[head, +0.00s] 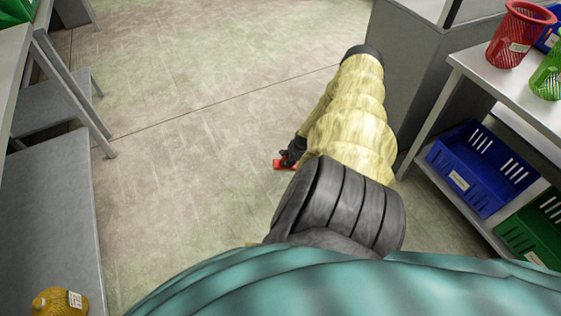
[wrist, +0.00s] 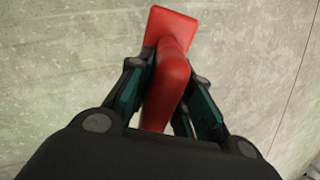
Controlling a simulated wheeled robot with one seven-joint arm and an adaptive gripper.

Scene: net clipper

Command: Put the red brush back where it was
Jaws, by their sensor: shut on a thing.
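The red brush (wrist: 172,70) is in my gripper (wrist: 165,85). In the wrist view its handle passes between the two fingers, and its flat wide end points away from me. My gripper is shut on the handle. In the head view only a small red part of the brush (head: 284,164) shows beside my dark gripper (head: 290,155), seen against the floor. My arm hides the rest of it. I cannot tell its height above the floor.
A shelf unit (head: 500,88) at right holds a red basket (head: 512,45) and a green basket (head: 548,80) on top, with a blue crate (head: 480,170) and green crate (head: 535,225) below. A grey table (head: 45,215) bears a yellow net item (head: 58,303). The floor between (head: 190,110) is clear.

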